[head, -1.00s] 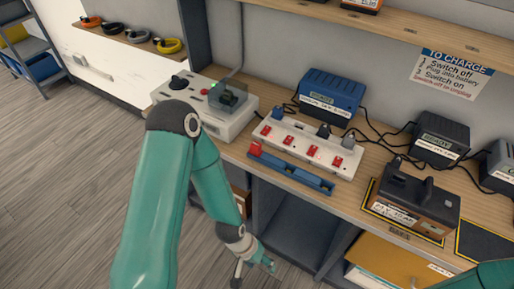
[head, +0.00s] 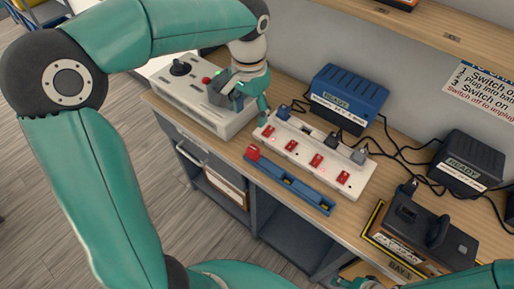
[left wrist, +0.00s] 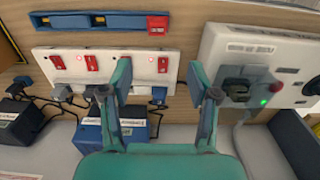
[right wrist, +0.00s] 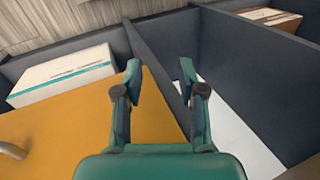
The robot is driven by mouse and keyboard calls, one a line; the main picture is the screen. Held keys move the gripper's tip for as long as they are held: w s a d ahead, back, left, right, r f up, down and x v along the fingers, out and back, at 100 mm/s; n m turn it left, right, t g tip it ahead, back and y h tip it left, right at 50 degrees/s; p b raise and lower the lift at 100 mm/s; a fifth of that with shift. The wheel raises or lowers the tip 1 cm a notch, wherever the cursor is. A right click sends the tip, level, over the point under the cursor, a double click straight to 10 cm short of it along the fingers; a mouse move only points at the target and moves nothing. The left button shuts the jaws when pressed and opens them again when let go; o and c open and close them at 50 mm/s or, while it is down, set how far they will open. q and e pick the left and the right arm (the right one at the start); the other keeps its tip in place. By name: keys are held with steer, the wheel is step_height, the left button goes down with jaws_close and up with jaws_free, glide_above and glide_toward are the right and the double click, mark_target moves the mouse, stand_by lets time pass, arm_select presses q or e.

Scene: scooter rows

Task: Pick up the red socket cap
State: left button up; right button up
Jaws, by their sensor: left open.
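The red socket cap (head: 253,152) sits at the left end of a blue rail (head: 290,181) with recesses, in front of a white socket strip (head: 312,157). In the left wrist view the cap (left wrist: 157,25) is near the top, beyond the fingertips. My left gripper (head: 243,101) is open and empty above the bench, between the grey control box and the strip's left end, behind the cap and apart from it. It also shows in the left wrist view (left wrist: 158,80). My right gripper (right wrist: 163,82) is open and empty over an orange panel and shelf compartments.
The grey control box (head: 200,105) with black knob and red button stands left of the strip. A blue charger (head: 347,97), cables and a dark charger (head: 467,160) stand behind. A battery dock (head: 425,228) is at right. Red switches (head: 317,160) line the strip.

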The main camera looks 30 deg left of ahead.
mark_target(253, 148)
arm_select(q)
step_height(253, 148, down, 10)
steer(key=shift+w+f, duration=0.1)
steer(key=shift+d+f, duration=0.15)
steer(key=shift+f, duration=1.2)
steer(key=shift+d+f, duration=0.1)
steer(key=shift+f, duration=1.25)
jaws_close()
steer(key=shift+r, duration=0.2)
